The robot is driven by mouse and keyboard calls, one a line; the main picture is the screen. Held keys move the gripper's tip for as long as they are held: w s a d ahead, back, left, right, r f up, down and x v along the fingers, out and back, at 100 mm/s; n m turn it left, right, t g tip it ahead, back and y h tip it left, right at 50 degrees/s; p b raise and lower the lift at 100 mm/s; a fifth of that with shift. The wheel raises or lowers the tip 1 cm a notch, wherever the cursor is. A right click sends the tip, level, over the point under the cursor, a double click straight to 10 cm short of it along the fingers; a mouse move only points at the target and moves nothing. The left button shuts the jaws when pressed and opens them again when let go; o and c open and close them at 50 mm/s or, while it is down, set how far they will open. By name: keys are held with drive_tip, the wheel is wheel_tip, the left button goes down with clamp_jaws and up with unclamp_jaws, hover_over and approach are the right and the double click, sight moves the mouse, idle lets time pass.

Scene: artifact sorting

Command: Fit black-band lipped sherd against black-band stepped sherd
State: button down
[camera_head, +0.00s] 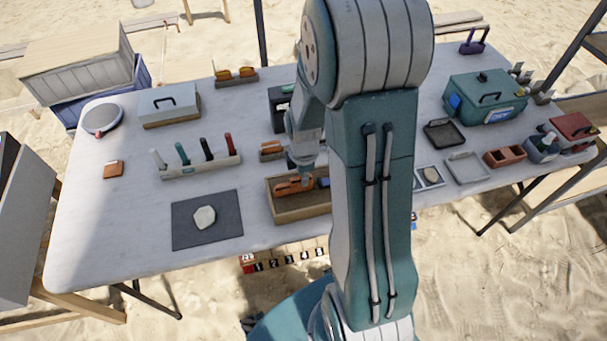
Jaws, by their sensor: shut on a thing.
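My gripper (303,174) points down over a brown wooden tray (290,216), mostly to the left of my arm. It is shut on an orange-brown sherd (291,187), at or just above the tray's inside. The fingertips are small and partly hidden. I cannot tell whether this sherd is the lipped or the stepped one, or whether it touches another piece. Another orange-brown piece (270,148) sits in a holder just behind the tray. More orange pieces (236,72) stand in a rack at the back. My arm hides part of the table and the tray's right side.
A dark mat (184,235) with a pale stone (204,217) lies left of the tray. A rack of upright tools (202,166) stands behind the mat. A teal toolbox (485,98) and small trays (467,168) are at right. The table's left front is clear.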

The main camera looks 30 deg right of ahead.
drive_tip(key=shift+f, duration=0.85)
drive_tip(key=c, duration=0.7)
unclamp_jaws()
drive_tip(key=shift+o, duration=0.2)
wheel_tip(320, 180, up, 11)
drive_tip(key=shift+w+r, duration=0.1)
drive_tip(key=shift+r, duration=0.35)
